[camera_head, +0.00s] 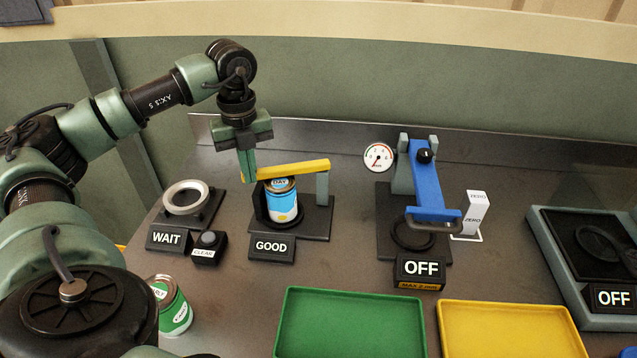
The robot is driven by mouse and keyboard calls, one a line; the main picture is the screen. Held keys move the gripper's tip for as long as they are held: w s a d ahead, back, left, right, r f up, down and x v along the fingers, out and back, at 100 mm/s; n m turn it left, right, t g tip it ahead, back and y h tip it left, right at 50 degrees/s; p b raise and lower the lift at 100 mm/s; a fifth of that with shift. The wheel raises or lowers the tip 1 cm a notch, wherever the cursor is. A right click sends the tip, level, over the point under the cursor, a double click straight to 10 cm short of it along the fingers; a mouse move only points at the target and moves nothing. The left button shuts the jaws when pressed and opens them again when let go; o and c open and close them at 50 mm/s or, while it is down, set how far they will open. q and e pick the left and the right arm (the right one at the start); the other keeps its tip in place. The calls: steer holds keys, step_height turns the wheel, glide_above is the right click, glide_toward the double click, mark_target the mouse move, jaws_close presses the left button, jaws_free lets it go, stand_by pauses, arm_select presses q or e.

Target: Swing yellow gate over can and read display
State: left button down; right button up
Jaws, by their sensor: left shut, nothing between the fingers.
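The yellow gate (294,169) is a bar reaching left from a grey post (322,187), and it passes over the top of a blue and white can (283,206). The can stands upright in the gauge station on a black base. The display (271,247) in front of it reads "GOOD". My left gripper (247,178) points down, shut and empty, at the left end of the yellow gate. I cannot tell whether it touches the gate. My right gripper is not in view.
A ring station (186,197) with a "WAIT" display (170,238) and CLEAR button (208,243) is at left. A green can (171,304) stands in front. A blue lever press (428,180) reads "OFF". Green (350,325) and yellow (512,330) trays lie in front; a scale (590,255) is at right.

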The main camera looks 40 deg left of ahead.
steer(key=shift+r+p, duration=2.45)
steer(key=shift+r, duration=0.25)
